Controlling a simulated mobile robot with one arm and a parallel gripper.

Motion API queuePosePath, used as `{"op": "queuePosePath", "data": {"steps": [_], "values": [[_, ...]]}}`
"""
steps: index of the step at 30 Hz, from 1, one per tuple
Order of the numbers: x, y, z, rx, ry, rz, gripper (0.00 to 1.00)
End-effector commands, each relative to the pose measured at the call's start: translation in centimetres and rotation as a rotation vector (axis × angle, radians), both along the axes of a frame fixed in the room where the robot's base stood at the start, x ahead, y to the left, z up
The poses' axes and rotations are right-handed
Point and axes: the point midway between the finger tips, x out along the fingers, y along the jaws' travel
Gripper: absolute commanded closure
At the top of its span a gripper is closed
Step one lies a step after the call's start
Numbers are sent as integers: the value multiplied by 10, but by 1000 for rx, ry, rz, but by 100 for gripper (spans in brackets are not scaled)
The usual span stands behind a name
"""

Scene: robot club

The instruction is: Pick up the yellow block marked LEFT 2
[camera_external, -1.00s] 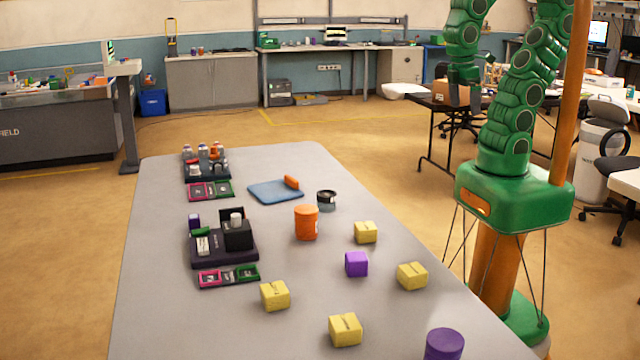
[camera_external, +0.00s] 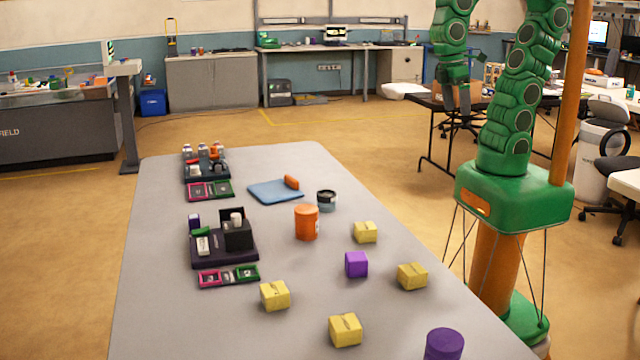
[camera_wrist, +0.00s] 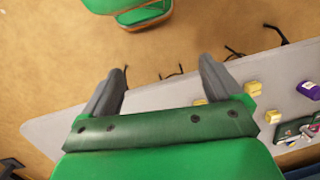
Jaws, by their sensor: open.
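Several yellow blocks lie apart on the grey table: a back one (camera_external: 365,232), a right one (camera_external: 412,276), a left one (camera_external: 275,295) and a front one (camera_external: 345,330). Each has a dark marking on top, too small to read, so I cannot tell which is LEFT 2. My gripper (camera_external: 457,100) hangs open and empty beyond the table's right side, away from all the blocks. In the wrist view my gripper's grey fingers (camera_wrist: 162,72) are spread with nothing between them. Yellow blocks also show there, one (camera_wrist: 252,87) at the right and another (camera_wrist: 272,116) below it.
A purple block (camera_external: 356,264) sits among the yellow ones. An orange canister (camera_external: 306,222), a dark jar (camera_external: 326,200), a blue tray (camera_external: 262,194) and a purple cylinder (camera_external: 444,344) stand on the table (camera_external: 160,300). Dark kits with coloured parts line its left side.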

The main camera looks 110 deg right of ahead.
Motion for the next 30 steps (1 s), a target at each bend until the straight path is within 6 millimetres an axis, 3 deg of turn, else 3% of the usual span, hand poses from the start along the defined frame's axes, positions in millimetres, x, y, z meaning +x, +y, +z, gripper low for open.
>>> {"op": "queuePosePath", "data": {"steps": [17,30], "values": [[125,74,-3,199,67,-274,7],[224,124,-19,337,148,-501,7]]}}
